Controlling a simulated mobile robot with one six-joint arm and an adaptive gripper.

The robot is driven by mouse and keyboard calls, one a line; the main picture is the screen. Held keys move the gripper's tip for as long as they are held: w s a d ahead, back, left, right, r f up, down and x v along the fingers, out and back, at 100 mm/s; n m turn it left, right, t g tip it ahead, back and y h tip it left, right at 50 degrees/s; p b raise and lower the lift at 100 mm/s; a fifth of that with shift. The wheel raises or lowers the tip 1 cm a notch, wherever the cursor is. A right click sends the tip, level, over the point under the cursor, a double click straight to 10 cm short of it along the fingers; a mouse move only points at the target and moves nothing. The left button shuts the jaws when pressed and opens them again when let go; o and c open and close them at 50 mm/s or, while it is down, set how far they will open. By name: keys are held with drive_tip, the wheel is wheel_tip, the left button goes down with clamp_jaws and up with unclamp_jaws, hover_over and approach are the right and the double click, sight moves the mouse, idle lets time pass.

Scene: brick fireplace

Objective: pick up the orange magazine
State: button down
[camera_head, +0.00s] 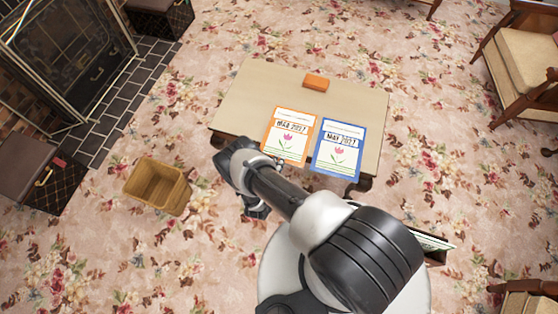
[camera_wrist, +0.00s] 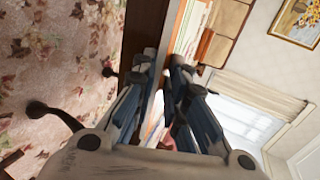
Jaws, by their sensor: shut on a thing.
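The orange magazine (camera_head: 291,136) has an orange border, a white cover and a pink tulip. It appears flat on the table (camera_head: 245,95), its near end at the table's front edge. My gripper (camera_wrist: 166,66) is at that edge, its fingers closed on the near end of the magazine. In the wrist view the orange magazine (camera_wrist: 189,32) runs up from between the fingers, seen at a steep slant. In the head view my arm hides most of the gripper and the exact grip.
A blue-bordered magazine (camera_head: 340,148) lies just right of the orange one. A small orange block (camera_head: 316,82) lies near the table's back. A wicker basket (camera_head: 157,186) stands on the floor at left. A wooden armchair (camera_head: 523,62) stands at right. Carpet between is clear.

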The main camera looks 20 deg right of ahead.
drive_tip(key=r+p+v, duration=0.1)
drive_tip(key=p+v, duration=0.6)
drive_tip(key=v, duration=0.9)
drive_tip(key=shift+w+d, duration=0.2)
drive_tip(key=shift+w, duration=0.05)
idle(0.6)
